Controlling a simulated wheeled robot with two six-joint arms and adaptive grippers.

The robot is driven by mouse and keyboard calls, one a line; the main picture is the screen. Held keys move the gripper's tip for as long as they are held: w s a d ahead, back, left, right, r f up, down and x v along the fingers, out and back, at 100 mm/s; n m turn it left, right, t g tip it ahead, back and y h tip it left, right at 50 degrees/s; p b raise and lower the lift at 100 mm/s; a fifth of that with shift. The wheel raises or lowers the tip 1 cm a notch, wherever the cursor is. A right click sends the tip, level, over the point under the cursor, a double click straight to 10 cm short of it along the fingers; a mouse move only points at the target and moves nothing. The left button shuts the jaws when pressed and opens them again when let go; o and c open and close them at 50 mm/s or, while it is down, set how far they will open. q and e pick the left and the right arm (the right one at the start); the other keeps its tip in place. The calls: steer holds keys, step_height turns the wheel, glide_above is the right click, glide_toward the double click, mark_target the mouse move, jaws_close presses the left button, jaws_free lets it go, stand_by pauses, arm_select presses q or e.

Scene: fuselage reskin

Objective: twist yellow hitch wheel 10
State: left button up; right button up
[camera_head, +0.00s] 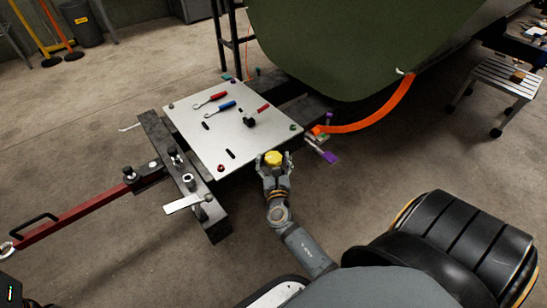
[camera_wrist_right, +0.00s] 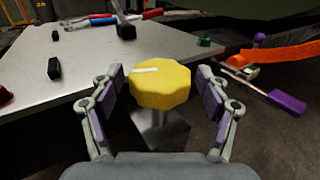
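The yellow hitch wheel (camera_head: 273,158) is a faceted knob at the near right corner of the grey metal plate. In the right wrist view the yellow wheel (camera_wrist_right: 160,88) sits on a grey post, with a white mark on its top. My right gripper (camera_head: 274,165) is at the wheel. In the wrist view its fingers (camera_wrist_right: 160,80) stand on both sides of the wheel, with a narrow gap on each side, so it looks open. The far side of the wheel is hidden. My left gripper is not in view.
The plate (camera_head: 215,140) carries red and blue handled tools (camera_head: 227,107) and a black knob. A red tow bar (camera_head: 75,214) extends left. An orange strap (camera_head: 375,119) and a purple-handled lever (camera_head: 328,157) lie right of the wheel. The green fuselage (camera_head: 350,45) overhangs behind.

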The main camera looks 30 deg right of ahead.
steer(key=c, duration=1.1)
steer(key=shift+y, duration=0.3)
